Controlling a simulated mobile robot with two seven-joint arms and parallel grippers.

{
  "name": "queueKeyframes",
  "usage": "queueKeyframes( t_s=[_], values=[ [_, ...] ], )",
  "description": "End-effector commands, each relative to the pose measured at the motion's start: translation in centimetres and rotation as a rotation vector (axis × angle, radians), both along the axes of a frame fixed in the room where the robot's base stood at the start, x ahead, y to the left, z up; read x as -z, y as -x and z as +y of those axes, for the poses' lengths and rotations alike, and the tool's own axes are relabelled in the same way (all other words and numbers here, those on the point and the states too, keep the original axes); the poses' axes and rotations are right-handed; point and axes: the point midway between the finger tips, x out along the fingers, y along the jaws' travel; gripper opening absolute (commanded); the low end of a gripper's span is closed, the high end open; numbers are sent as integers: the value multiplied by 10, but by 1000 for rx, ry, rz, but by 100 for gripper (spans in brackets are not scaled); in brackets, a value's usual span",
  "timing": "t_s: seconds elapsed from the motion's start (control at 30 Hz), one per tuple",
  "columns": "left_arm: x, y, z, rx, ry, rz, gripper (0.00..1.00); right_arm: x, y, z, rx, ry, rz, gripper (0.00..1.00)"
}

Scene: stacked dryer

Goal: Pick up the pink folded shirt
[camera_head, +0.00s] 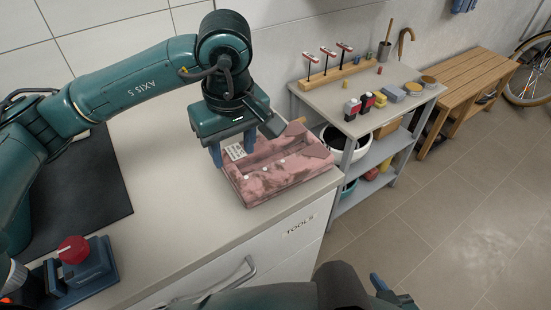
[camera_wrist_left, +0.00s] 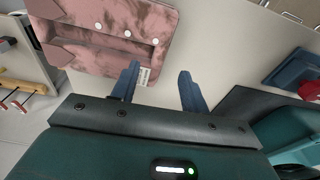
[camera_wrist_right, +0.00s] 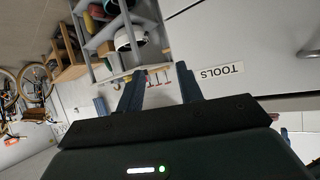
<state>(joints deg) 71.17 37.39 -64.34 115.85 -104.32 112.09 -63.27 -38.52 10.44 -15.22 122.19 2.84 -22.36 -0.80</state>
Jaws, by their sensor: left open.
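The pink folded shirt (camera_head: 285,178) lies on the counter near its right end, with white buttons and a white tag at its left edge. In the left wrist view the shirt (camera_wrist_left: 100,48) fills the upper left. My left gripper (camera_head: 234,152) is open and points down at the shirt's left end. In the left wrist view the left gripper (camera_wrist_left: 158,78) has one finger overlapping the shirt's tagged edge and the other over bare counter; contact cannot be told. My right gripper (camera_wrist_right: 160,78) is open and empty, away from the shirt, facing the drawer front marked TOOLS.
The counter (camera_head: 175,220) is bare around the shirt. A blue device with a red knob (camera_head: 73,250) and a dark mat (camera_head: 80,195) are to the left. A grey shelf unit (camera_head: 372,125) with tools stands to the right, then a wooden bench (camera_head: 470,75) and a bicycle (camera_head: 530,70).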

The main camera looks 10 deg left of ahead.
Motion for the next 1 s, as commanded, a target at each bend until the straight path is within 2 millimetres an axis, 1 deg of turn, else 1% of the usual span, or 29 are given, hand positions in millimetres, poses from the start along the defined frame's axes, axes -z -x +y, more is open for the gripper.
queueKeyframes(
  t_s=[0.03, 0.23, 0.4, 0.53, 0.63, 0.8, 0.87, 1.0],
  values=[
    [5, 0, 1, -1, 0, 1, 45, -1, 0, 0, -1, 1, 1, 36],
    [19, -1, 2, -1, 0, 3, 45, -3, 0, 0, -1, 6, 0, 36],
    [44, -3, 4, -1, -1, 3, 45, -9, 1, -2, -4, 21, 0, 36],
    [60, -4, 6, 0, 1, 2, 45, -7, 2, -2, -4, 24, 4, 36],
    [64, -5, 6, 0, 1, -1, 45, -4, 3, -2, -4, 26, 11, 36],
    [64, -5, 6, 0, 1, -1, 45, -1, 3, -2, -5, 28, 16, 36],
    [64, -5, 6, 0, 1, -1, 41, -1, 3, -2, -4, 27, 15, 36],
    [63, -5, 6, 0, 1, -1, 30, -2, 3, -2, -5, 27, 14, 36]
  ],
)
